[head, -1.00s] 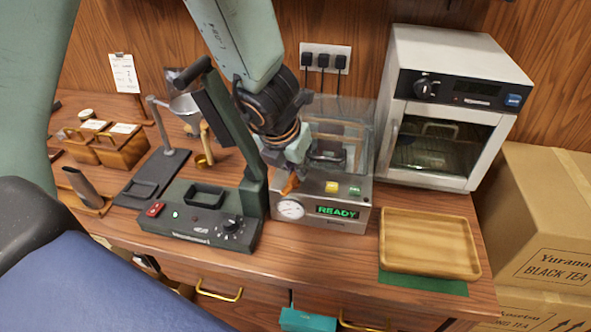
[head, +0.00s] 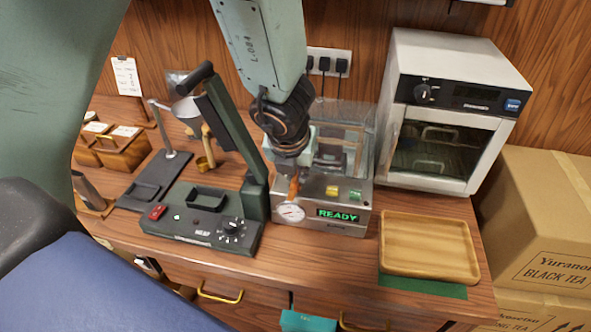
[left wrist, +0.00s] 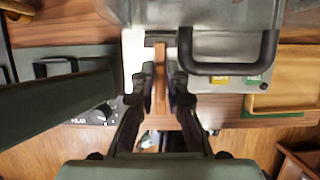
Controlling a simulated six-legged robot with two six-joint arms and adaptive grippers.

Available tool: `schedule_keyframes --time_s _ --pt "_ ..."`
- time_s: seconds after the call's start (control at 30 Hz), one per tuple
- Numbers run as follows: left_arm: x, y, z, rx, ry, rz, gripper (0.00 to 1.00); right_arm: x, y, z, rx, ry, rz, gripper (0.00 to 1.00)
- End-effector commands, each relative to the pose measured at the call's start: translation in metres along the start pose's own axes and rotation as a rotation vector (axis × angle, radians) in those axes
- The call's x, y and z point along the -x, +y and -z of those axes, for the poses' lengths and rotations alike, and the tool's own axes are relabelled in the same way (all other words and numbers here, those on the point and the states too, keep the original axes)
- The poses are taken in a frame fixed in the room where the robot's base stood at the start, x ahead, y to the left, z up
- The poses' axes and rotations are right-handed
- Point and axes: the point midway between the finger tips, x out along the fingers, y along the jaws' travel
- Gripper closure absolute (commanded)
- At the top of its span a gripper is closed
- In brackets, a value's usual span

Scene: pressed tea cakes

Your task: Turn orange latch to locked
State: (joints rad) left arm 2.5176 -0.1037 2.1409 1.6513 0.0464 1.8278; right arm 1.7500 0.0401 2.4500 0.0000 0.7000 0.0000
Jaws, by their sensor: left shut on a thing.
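The orange latch (head: 294,188) is on the front left of the steel press machine (head: 335,192), just above its round gauge. My left gripper (head: 292,176) reaches down to it from above and is shut on it. In the left wrist view the latch is a narrow orange-brown bar (left wrist: 160,88) between the two dark fingers (left wrist: 160,100). It runs nearly straight up and down in that picture. The green display (head: 338,214) reads READY. Part of the latch is hidden by the fingers. My right gripper is not in view.
A green sealing machine (head: 202,228) with a raised arm stands close on the left. A wooden tray (head: 430,278) lies at the right front, below the white oven (head: 455,110). The black handle (left wrist: 228,68) of the press is close to the right of my fingers.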

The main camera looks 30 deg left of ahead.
Motion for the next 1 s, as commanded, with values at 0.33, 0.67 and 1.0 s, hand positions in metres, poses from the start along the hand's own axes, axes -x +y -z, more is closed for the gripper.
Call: schedule_keyframes --time_s 0.33,0.67,1.0 --pt "0.0006 -0.0002 -0.0015 0.000 -0.003 0.000 0.73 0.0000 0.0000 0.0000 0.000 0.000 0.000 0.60" --pt "0.0001 -0.0001 -0.0005 -0.001 -0.001 0.001 0.66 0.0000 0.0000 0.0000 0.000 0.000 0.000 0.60" --pt "-0.0007 -0.0004 0.0001 -0.084 0.000 0.038 0.66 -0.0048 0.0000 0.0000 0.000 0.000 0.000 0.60"
